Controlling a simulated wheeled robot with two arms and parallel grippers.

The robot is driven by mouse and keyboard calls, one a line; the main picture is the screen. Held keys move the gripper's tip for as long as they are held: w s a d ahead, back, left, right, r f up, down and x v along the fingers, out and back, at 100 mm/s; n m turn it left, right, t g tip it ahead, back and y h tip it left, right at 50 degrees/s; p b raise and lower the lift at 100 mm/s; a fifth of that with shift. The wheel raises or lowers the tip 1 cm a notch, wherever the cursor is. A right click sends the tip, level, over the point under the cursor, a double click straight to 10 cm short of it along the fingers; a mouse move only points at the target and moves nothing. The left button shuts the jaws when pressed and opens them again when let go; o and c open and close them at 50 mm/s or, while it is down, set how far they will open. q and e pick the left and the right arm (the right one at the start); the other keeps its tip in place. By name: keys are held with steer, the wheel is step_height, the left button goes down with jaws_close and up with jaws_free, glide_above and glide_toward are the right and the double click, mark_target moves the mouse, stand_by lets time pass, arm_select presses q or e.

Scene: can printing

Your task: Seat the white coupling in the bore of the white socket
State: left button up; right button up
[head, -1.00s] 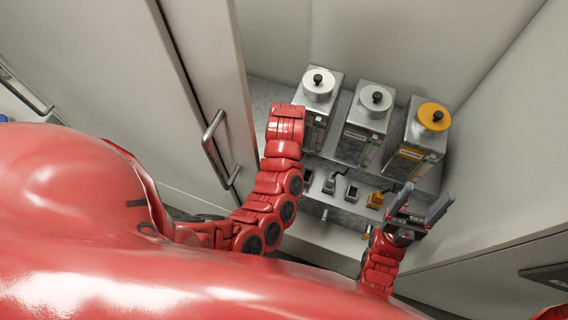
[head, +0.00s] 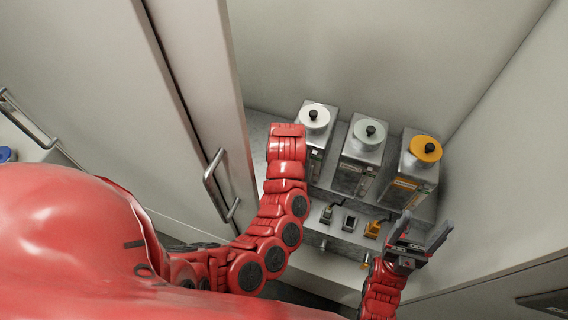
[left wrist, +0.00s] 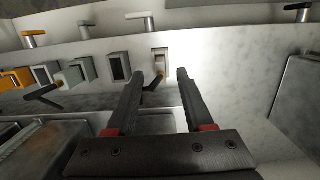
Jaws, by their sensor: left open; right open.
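In the left wrist view, a small white block (left wrist: 160,54) with a brass stub and black lever stands against the pale wall; I take it as the white coupling. To its left is a pale frame with a dark bore (left wrist: 119,67), probably the white socket. My left gripper (left wrist: 156,76) is open and empty; its fingertips lie either side of the white block in the picture, and I cannot tell how far short of it. In the head view my left arm covers that spot and hides the left gripper. My right gripper (head: 419,232) is open and empty, right of the orange fitting.
Three canisters, with white (head: 313,116), grey (head: 370,131) and orange (head: 426,149) lids, stand on the shelf behind. A grey fitting (left wrist: 69,78) with a black lever and an orange fitting (left wrist: 14,79) share the row. A door handle (head: 214,182) is at the left.

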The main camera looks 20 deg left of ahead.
arm_select(q)
step_height(320, 180, up, 12)
steer(key=w+p, duration=0.1)
steer(key=p, duration=0.2)
steer(key=shift+w+f+p, duration=0.15)
steer(key=shift+w+p, duration=0.05)
steer(key=shift+p, duration=0.2)
